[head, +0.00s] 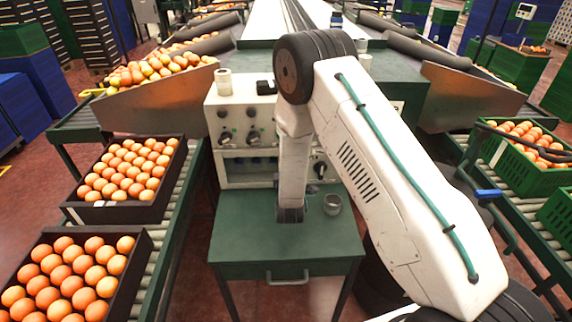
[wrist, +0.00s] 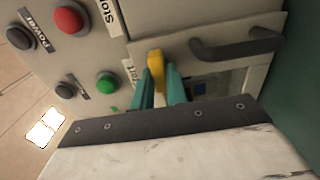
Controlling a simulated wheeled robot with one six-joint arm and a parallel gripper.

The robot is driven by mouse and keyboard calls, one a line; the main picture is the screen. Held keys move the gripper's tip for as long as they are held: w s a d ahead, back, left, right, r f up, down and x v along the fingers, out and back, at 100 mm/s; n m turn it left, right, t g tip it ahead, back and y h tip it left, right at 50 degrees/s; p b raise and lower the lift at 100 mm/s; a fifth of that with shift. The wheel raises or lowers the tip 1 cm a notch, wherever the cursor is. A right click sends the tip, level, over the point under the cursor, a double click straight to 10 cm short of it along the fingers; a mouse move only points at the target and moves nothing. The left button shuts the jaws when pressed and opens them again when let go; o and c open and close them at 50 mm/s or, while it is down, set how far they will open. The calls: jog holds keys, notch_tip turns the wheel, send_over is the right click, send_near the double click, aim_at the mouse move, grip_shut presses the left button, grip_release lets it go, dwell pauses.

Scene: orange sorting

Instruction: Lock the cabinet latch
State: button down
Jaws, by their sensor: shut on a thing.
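The cabinet latch shows in the wrist view as a yellow lever (wrist: 155,62) at the edge of the cabinet door (wrist: 178,50). My gripper (wrist: 160,82) has teal fingers, one on each side of the yellow lever, and is shut on it. The lower part of the lever is hidden between the fingers. The door has a dark bar handle (wrist: 238,45) to the right of the latch. In the head view, the pale cabinet (head: 238,105) stands at the back of a green table, partly hidden by my arm. The latch and my fingertips cannot be made out there.
A red button (wrist: 68,18) and a green button (wrist: 107,83) sit on the panel left of the latch. Crates of oranges (head: 150,215) line the left conveyor; green crates (head: 512,165) stand on the right.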

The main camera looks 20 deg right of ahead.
jog(key=c, duration=1.4)
grip_release()
jog(key=v, duration=0.7)
jog(key=shift+s, duration=0.4)
